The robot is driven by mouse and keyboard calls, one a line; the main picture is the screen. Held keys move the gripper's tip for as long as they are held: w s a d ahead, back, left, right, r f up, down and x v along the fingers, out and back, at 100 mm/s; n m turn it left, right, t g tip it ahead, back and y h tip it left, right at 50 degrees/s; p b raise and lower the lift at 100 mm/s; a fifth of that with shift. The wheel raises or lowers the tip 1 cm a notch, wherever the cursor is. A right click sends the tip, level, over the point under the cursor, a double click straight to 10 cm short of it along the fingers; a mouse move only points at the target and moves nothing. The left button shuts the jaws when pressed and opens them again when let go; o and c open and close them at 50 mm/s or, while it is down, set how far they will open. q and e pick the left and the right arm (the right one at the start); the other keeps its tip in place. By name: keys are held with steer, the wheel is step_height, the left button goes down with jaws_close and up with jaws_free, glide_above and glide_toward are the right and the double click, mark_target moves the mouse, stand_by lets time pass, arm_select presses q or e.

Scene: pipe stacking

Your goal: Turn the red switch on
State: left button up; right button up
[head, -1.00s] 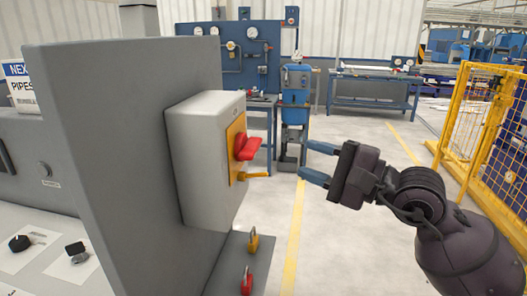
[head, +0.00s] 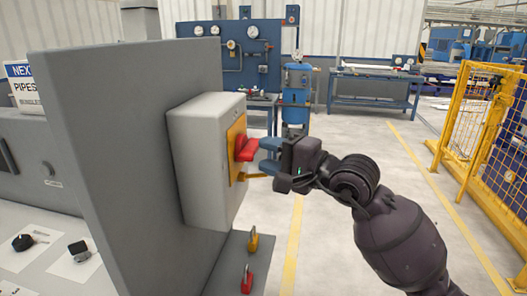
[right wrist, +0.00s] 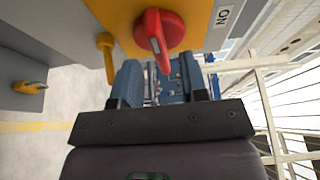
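The red switch (head: 243,149) sits on a yellow plate (head: 233,135) on the face of a light grey box (head: 203,165). In the right wrist view the red switch (right wrist: 158,32) has its handle pointing down towards my fingers, with an "ON" label (right wrist: 223,16) to its right. My right gripper (head: 264,157) is just in front of the switch. Its two blue fingers are apart, with the handle's tip near the gap between them (right wrist: 161,66). I cannot tell whether they touch it. My left gripper is not in view.
A yellow lever (head: 257,176) sticks out below the switch. The box is mounted on a grey panel (head: 130,150). A yellow padlock (head: 253,242) and a red padlock (head: 247,280) are below. A yellow fence (head: 480,125) stands at right; the floor between is clear.

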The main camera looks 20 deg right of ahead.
steer(key=shift+x, duration=0.85)
jaws_close()
